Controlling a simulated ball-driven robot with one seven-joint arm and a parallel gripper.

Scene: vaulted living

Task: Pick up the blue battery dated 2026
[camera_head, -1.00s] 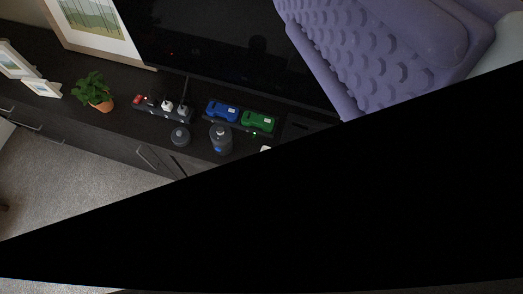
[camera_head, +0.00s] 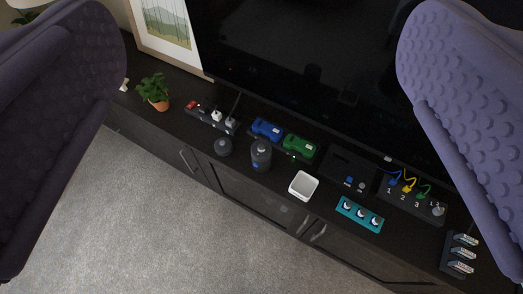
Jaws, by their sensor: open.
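A blue battery (camera_head: 267,128) sits in a dark dock on the dark cabinet near the middle of the view. A green battery (camera_head: 299,145) sits just to its right. Each seems to carry a small pale label, too small to read, so I cannot tell the date. My gripper (camera_head: 258,140) shows as two purple, bumpy finger pads, one at the left edge and one at the right. They are wide apart with nothing between them. The batteries are well beyond the fingers, apart from them.
A television (camera_head: 300,70) stands behind.

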